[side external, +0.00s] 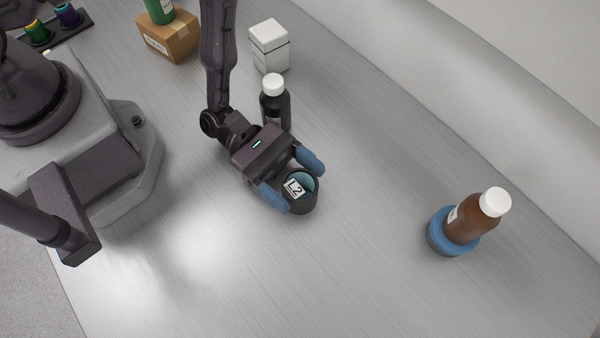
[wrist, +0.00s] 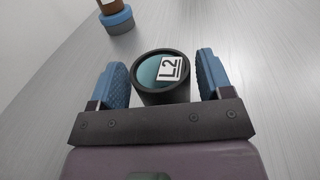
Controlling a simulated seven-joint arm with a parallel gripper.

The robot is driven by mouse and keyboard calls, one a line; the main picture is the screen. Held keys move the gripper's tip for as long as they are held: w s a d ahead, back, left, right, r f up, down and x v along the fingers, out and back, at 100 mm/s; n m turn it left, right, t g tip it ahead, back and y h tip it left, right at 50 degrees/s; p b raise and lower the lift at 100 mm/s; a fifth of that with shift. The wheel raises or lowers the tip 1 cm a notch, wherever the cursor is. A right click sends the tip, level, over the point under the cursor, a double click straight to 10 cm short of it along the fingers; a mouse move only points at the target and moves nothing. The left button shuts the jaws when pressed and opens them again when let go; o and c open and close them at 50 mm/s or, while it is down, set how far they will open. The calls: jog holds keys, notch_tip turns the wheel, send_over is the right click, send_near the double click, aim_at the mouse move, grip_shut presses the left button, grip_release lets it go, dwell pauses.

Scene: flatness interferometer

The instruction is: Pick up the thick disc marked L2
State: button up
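The thick disc marked L2 (side external: 302,190) is a dark cylinder with a teal top and a white label reading L2. It stands on the metal table. It also shows in the wrist view (wrist: 150,74), near the middle. My gripper (side external: 294,178) is down at the disc with one blue finger on each side of it. The lower part of the disc is partly hidden by my gripper's body.
A dark bottle with a white cap (side external: 273,100) stands close behind my gripper. A white box (side external: 269,46) and a cardboard box (side external: 168,38) stand farther back. A brown bottle (side external: 474,218) is in a blue ring holder (side external: 437,236) at the right. The front table is clear.

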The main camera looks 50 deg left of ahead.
aim_at(294, 180)
jog(key=c, duration=0.8)
jog(key=shift+r, duration=5.05)
